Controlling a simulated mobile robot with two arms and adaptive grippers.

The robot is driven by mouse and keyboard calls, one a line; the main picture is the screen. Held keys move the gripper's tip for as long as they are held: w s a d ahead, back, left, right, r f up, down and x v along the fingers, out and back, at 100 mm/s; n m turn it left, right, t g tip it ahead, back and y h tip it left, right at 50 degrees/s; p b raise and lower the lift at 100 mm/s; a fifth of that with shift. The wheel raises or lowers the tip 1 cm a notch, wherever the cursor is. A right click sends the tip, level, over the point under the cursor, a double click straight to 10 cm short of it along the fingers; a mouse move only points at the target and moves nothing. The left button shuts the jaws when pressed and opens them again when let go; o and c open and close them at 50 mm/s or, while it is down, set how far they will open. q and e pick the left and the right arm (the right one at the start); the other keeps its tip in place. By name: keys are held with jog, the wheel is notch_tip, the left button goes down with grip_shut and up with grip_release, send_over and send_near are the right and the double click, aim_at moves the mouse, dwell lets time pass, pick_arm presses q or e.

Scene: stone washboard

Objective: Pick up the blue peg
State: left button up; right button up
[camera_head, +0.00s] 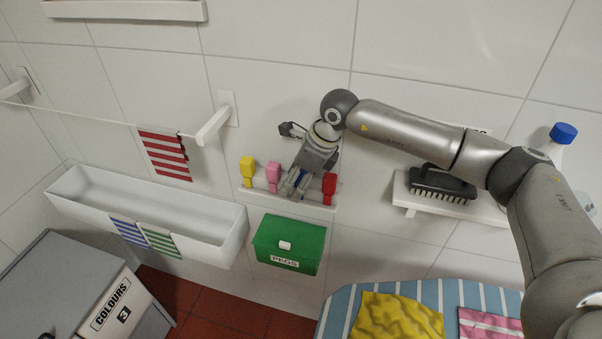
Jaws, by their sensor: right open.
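The blue peg (301,172) is mostly hidden by my right gripper; only small bits of blue show between the fingers. It stands in a row on a small white shelf (262,193) on the tiled wall. My right gripper (293,187) is open and points down at the peg's place, with its fingers around or just in front of it; I cannot tell which. A yellow peg (247,168) and a pink peg (273,175) stand to its left, and a red peg (329,185) close to its right. My left gripper is out of view.
A green box labelled PEGS (290,243) is below the shelf. A white trough (150,205) with striped cloths is at left. A brush (441,184) lies on a shelf at right, near my right arm. A striped board (345,307) with cloths is at bottom.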

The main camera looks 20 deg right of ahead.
jog(key=shift+a+f, duration=0.15)
jog(key=shift+f, duration=0.15)
jog(key=shift+w+f, duration=0.1)
jog(key=shift+f, duration=0.1)
jog(key=shift+c, duration=0.2)
jog(key=c, duration=0.7)
jog(key=shift+c, duration=0.3)
jog(key=shift+r, duration=0.15)
jog(key=shift+r+b, duration=0.3)
jog(key=shift+r, duration=0.25)
jog(key=s+a+r+b, duration=0.6)
jog(key=s+a+r, duration=0.2)
jog(key=s+r, duration=0.3)
jog(key=shift+a+r, duration=0.2)
jog(key=shift+r, duration=0.2)
